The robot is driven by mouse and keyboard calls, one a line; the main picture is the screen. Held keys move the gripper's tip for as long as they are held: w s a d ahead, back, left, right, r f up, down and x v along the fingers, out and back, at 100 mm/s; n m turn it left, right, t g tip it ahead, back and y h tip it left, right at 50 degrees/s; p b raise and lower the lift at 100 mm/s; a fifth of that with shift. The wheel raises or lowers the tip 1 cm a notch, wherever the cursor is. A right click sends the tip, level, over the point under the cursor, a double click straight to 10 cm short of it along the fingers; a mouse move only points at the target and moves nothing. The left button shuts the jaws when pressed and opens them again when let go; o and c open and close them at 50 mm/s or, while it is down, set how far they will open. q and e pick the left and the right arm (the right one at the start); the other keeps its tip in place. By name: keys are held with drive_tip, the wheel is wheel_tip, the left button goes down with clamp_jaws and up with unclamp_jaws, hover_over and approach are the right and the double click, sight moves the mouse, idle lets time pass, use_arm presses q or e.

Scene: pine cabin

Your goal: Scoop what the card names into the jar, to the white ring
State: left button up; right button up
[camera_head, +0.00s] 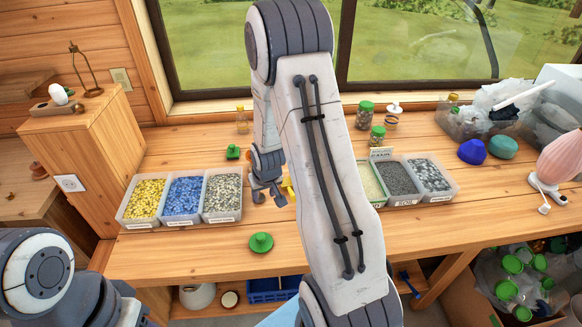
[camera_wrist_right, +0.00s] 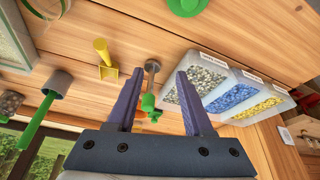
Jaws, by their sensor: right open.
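My right gripper (camera_head: 270,192) is open and empty over the middle of the bench. In the right wrist view its fingers (camera_wrist_right: 158,76) spread around a small metal-headed scoop (camera_wrist_right: 152,67) with a green handle, seen beyond; contact cannot be told. A yellow scoop (camera_wrist_right: 105,58) and a grey-cupped scoop with a long green handle (camera_wrist_right: 56,84) lie beside it. The card (camera_head: 381,153) stands behind the right bins; its text is too small to read. A clear green-edged container (camera_wrist_right: 46,6), perhaps the jar, is cut off. No white ring is discernible. My left gripper is out of view.
Left bins hold yellow (camera_head: 145,199), blue (camera_head: 183,196) and grey (camera_head: 222,192) pebbles. Right bins hold pale grains (camera_head: 370,183), dark soil (camera_head: 399,178) and grey stones (camera_head: 428,175). Green-lidded jars (camera_head: 366,115) stand behind. A green lid (camera_head: 261,242) lies in front.

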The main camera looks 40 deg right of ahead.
drive_tip(key=s+d+f+m+h+p, duration=0.1)
drive_tip(key=s+d+f+m+p, duration=0.15)
drive_tip(key=d, duration=0.85)
drive_tip(key=shift+t, duration=0.3)
drive_tip(key=b+x, duration=0.2)
drive_tip(key=x, duration=0.1)
drive_tip(key=b+x, duration=0.2)
drive_tip(key=x, duration=0.1)
drive_tip(key=b+x, duration=0.2)
drive_tip(key=x, duration=0.1)
drive_tip(key=shift+w+a, duration=0.15)
drive_tip(key=shift+a, duration=0.2)
drive_tip(key=shift+w+r, duration=0.1)
drive_tip(key=shift+r, duration=0.1)
drive_tip(key=c, duration=0.8)
drive_tip(key=shift+r, duration=0.1)
clamp_jaws()
wheel_tip(320, 180, up, 6)
drive_tip(key=p, duration=0.5)
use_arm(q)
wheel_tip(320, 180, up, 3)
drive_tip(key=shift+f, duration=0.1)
